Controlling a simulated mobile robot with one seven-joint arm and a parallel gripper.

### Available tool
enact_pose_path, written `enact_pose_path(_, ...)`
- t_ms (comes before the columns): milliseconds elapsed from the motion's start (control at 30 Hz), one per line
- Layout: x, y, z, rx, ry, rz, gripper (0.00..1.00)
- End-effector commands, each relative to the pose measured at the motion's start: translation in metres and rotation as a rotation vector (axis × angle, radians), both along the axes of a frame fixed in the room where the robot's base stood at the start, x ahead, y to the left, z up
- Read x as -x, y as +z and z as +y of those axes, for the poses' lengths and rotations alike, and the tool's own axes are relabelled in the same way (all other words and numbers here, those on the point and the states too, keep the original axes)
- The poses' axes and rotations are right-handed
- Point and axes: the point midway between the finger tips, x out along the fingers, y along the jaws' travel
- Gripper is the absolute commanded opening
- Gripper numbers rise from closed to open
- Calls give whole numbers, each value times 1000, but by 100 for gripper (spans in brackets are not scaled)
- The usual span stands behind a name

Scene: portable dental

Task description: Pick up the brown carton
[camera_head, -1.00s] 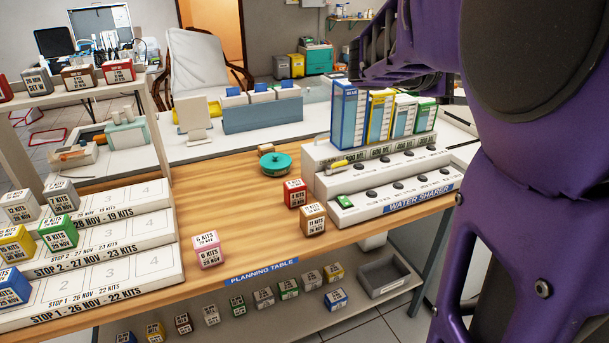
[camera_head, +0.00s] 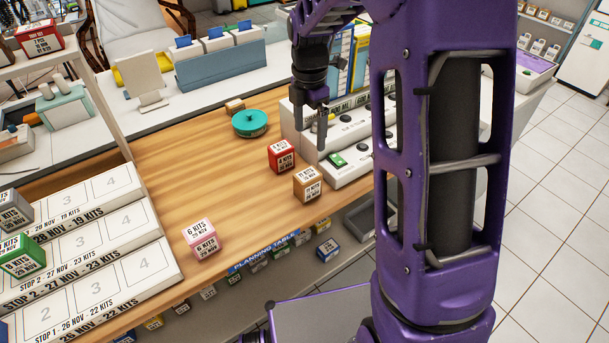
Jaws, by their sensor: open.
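The brown carton (camera_head: 307,183) stands upright on the wooden planning table, near its front edge and just left of the white water sharer. Its white label faces me. My gripper (camera_head: 322,135) points down above and slightly right of the carton, close to the water sharer's left end. Its jaws are open and empty, apart from the carton. A red carton (camera_head: 281,156) stands just behind and left of the brown one. The gripper's exact height above the table is hard to tell.
A pink carton (camera_head: 201,238) stands left on the table, and a teal round container (camera_head: 249,123) at the back. The water sharer (camera_head: 345,172) is close on the right. White stepped racks (camera_head: 130,250) fill the left. Bare wood lies between.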

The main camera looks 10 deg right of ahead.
Motion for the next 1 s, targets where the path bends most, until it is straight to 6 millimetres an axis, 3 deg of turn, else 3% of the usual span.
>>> enact_pose_path(500,2,-102,3,-9,8,7,92)
enact_pose_path(833,2,-129,3,-8,9,3,92)
enact_pose_path(1000,5,-156,5,-7,8,6,92)
